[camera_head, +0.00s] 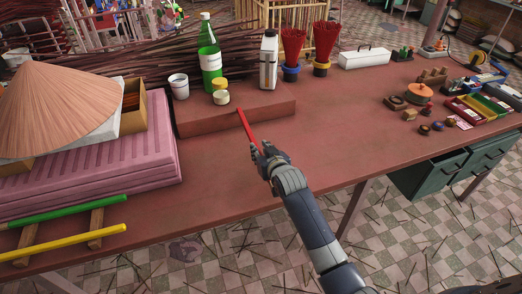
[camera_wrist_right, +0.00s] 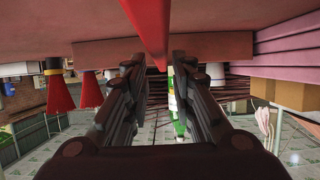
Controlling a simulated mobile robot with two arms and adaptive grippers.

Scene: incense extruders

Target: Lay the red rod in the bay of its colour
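My right gripper (camera_head: 262,150) is over the middle of the table, in front of the low raised ledge. It is shut on the red rod (camera_head: 245,125), near the rod's near end. The rod points away from me, and its far end overlaps the ledge in the picture. In the right wrist view the rod (camera_wrist_right: 149,25) runs between the two fingers (camera_wrist_right: 158,58); the finger contact is not clear. A tray with coloured bays stands at the right end of the table, with a red bay (camera_head: 463,111) and a green bay beside it. My left gripper is not in view.
A green rod (camera_head: 60,212) and a yellow rod (camera_head: 60,244) lie across wooden supports at the front left. A green bottle (camera_head: 210,62), jars and a white canister (camera_head: 269,60) stand at the ledge. Small pots and blocks (camera_head: 419,93) lie left of the bays. The middle right tabletop is clear.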

